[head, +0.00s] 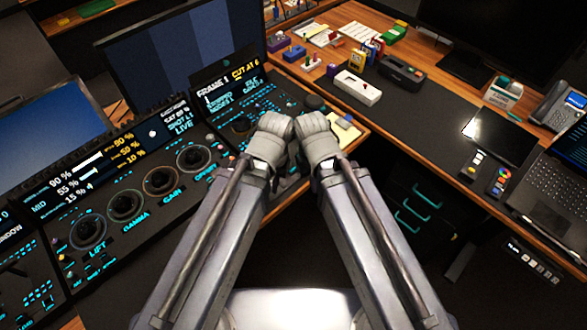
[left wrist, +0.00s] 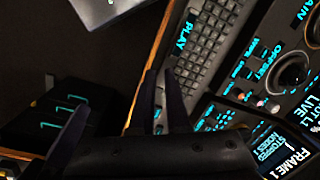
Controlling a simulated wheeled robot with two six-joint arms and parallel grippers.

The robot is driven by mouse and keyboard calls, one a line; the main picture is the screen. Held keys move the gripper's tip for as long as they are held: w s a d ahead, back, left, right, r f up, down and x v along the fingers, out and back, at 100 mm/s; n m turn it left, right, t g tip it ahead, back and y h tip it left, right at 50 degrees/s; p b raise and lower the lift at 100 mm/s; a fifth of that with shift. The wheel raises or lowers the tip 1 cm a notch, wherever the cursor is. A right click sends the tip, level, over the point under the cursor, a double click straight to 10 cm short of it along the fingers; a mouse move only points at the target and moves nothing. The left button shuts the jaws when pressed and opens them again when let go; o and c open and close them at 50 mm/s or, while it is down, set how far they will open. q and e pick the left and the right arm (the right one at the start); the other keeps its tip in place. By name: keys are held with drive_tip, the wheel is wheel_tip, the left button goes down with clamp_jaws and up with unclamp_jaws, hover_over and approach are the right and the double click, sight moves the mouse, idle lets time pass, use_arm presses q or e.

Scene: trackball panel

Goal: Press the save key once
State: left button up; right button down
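The dark control panel (head: 135,195) has cyan lettering and lit keys. I cannot read a save label on any key in either view. Keys labelled PLAY (left wrist: 190,60) show in the left wrist view. My left gripper (left wrist: 158,72) has two dark fingers with a narrow gap and nothing seen between them; they hang over the panel's front edge, and I cannot tell if they touch it. In the head view the left wrist (head: 270,140) and right wrist (head: 318,137) are side by side in front of the panel's right end. The right fingers are hidden.
Trackballs and rings, such as GAIN (head: 160,181), line the panel. A screen (head: 228,83) above its right end reads FRAME 1 and CUT AT 6. A yellow-and-white block (head: 345,131) sits close to the right wrist. A white box (head: 358,87) and laptop (head: 555,180) stand right.

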use_arm(q)
clamp_jaws()
drive_tip(key=shift+w, duration=0.1)
idle(1.1)
